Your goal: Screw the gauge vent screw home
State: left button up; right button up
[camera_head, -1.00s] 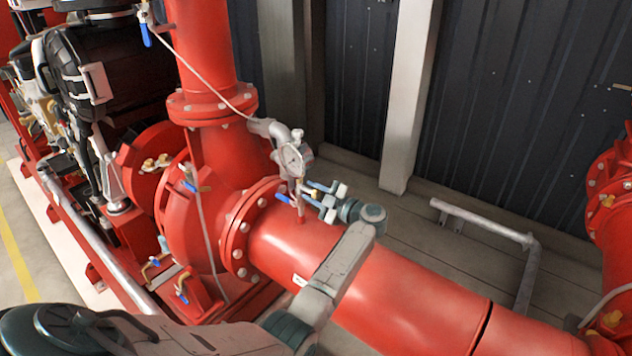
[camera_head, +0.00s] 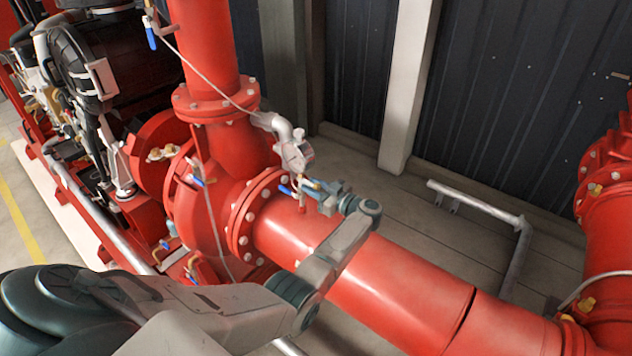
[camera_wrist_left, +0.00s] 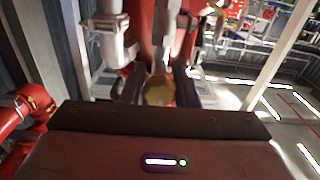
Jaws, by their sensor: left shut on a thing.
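The pressure gauge (camera_head: 296,154) stands on a small pipe above the large red pipe, seen partly edge-on. Below it is a valve with a blue lever (camera_head: 286,190). My left gripper (camera_head: 314,187) reaches in from the right side of this fitting, with its fingers beside the valve. In the left wrist view, a brass-coloured hex-like head (camera_wrist_left: 159,92), apparently the gauge vent screw, sits between the two fingers, which are shut on it. How deep its thread sits is hidden. My right gripper is not in view.
The large red pipe (camera_head: 400,282) runs beneath my left forearm. A bolted flange (camera_head: 245,220) and the pump body lie left of the gauge. A thin line (camera_head: 215,90) crosses above. A grey floor rail (camera_head: 480,208) stands at the right, with open floor around it.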

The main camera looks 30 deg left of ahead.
pick_arm(q)
jog(key=shift+w+a+r+m+p, duration=0.1)
jog(key=shift+r+m+p, duration=0.2)
jog(key=shift+r+m, duration=0.1)
jog(key=o, duration=1)
jog(key=shift+f, duration=0.1)
jog(key=shift+d+f, duration=0.1)
jog(key=shift+d, duration=0.1)
jog(key=s+d+b, duration=0.1)
jog(key=d+b, duration=0.3)
jog(key=d, duration=0.6)
jog(key=shift+d+r, duration=0.2)
jog(key=shift+d, duration=0.1)
jog(key=shift+s, duration=0.1)
